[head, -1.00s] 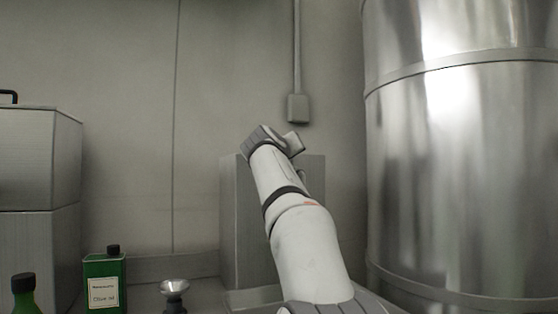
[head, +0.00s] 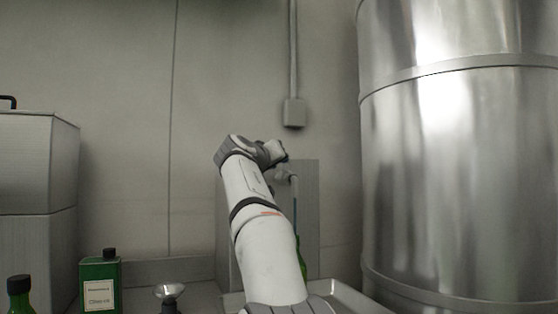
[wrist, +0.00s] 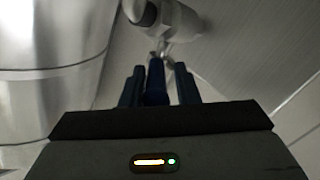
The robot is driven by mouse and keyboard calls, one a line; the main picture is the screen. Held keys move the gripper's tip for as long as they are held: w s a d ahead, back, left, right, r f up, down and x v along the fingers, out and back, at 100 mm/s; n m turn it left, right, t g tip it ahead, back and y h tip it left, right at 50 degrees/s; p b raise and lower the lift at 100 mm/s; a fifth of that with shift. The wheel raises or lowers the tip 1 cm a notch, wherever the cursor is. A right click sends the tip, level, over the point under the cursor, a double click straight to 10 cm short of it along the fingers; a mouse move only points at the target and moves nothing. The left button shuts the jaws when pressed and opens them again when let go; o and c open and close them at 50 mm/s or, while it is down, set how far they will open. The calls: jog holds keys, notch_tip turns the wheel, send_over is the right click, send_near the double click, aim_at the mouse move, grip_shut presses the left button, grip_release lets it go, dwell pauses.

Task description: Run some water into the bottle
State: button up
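The tap (head: 284,176) is on the grey panel at the back wall, partly behind my arm. A thin blue vertical line (head: 295,212), which looks like running water, drops from its spout towards a green bottle (head: 301,258). The bottle is mostly hidden by my arm, so its fill level does not show. In the wrist view my gripper (wrist: 160,82) has its two dark fingers apart, one on each side of a blue bar (wrist: 155,82), apparently the tap's lever. The bar is nearer the left finger, with a narrow gap on the right.
A sink rim (head: 345,297) lies below the tap. A large steel tank (head: 455,170) closes the right side. At left are a green oil tin (head: 100,283), a second dark-capped green bottle (head: 20,296), a steel funnel-like piece (head: 169,292) and a grey cabinet (head: 38,165).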

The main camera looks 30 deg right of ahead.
jog(key=shift+o, duration=1.2)
jog(key=shift+r, duration=0.1)
jog(key=shift+s, duration=0.1)
jog(key=b+v, duration=0.1)
jog(key=v, duration=0.6)
jog(key=shift+a, duration=0.3)
jog(key=shift+s, duration=0.15)
